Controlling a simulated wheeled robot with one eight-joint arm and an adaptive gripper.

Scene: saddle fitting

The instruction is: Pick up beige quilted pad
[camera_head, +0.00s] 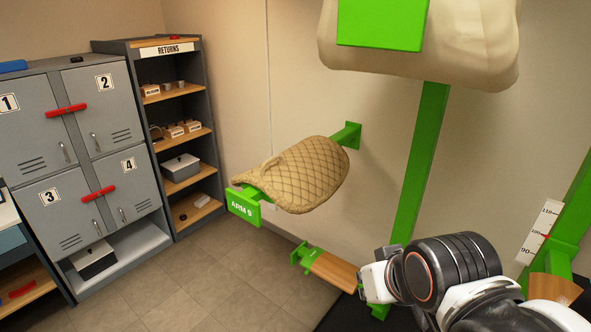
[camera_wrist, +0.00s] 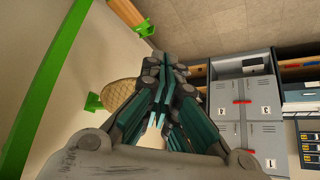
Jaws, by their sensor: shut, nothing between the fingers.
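The beige quilted pad (camera_head: 300,175) is draped over the green wall arm labelled "ARM 9" (camera_head: 243,205), left of the middle in the head view. In the wrist view, part of the pad (camera_wrist: 116,96) shows beyond my gripper, and the fingers hide some of it. My gripper (camera_wrist: 160,115) is shut and empty, with its dark and teal fingers together. It is apart from the pad. In the head view my arm is at the lower right, below and right of the pad; the fingers cannot be made out clearly there.
A green post (camera_head: 418,165) stands right of the pad, with a large cream padded form (camera_head: 460,60) above. A lower green arm with a wooden piece (camera_head: 330,269) lies below the pad. Grey lockers (camera_head: 82,130) and a "RETURNS" shelf (camera_head: 172,90) stand left. Floor between is clear.

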